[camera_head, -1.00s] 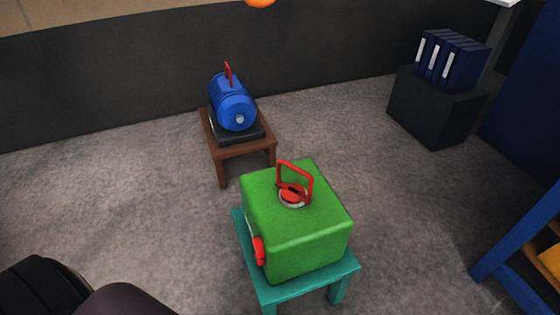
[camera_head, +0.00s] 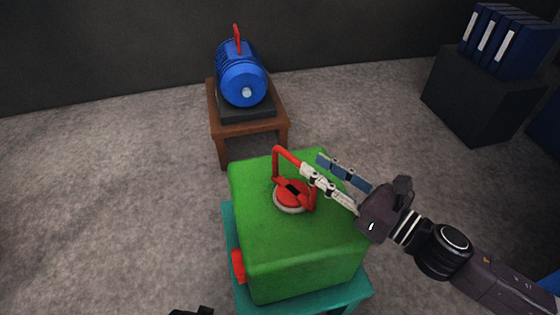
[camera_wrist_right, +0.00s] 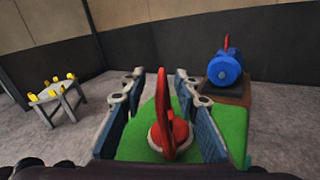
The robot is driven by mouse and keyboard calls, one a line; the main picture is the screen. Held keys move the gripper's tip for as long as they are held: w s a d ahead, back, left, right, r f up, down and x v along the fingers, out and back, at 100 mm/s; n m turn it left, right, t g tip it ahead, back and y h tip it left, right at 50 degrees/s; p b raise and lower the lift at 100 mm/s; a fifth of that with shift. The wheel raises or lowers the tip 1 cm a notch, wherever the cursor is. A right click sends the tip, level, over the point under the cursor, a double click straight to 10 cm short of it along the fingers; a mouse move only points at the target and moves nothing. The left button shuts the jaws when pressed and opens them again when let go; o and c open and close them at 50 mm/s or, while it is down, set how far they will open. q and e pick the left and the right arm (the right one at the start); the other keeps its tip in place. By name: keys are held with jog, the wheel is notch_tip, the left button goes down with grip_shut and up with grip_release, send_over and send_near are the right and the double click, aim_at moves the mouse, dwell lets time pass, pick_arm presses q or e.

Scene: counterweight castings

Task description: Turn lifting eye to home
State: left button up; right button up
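The lifting eye (camera_head: 288,157) is a red upright loop on a red round base with a pale ring. It stands on top of a green block-shaped casting (camera_head: 300,250). My right gripper (camera_head: 312,168) reaches in from the right at the loop, its fingers partly covering it. In the right wrist view the red lifting eye (camera_wrist_right: 163,115) stands between the two spread fingers, with gaps showing on both sides. The right gripper is open around it and does not visibly touch it.
The green casting rests on a teal stand (camera_head: 232,285) and has a red part (camera_head: 238,266) on its left side. A blue motor (camera_head: 241,78) with a red loop sits on a brown table (camera_head: 252,128) behind. Blue binders (camera_head: 510,42) stand on a dark box (camera_head: 470,100).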

aim_at(277, 148)
jog(key=shift+s+a+f+b, duration=0.2)
jog(key=shift+f+b, duration=0.2)
jog(key=shift+f, duration=0.4)
pick_arm(q)
jog(key=shift+f, duration=0.5)
pick_arm(e)
jog(key=shift+f+x, duration=0.2)
jog(key=shift+x, duration=1.65)
jog(key=shift+f+x, duration=0.2)
jog(key=shift+x, duration=1.7)
jog(key=shift+w+d, duration=0.15)
jog(key=shift+c, duration=0.3)
grip_shut()
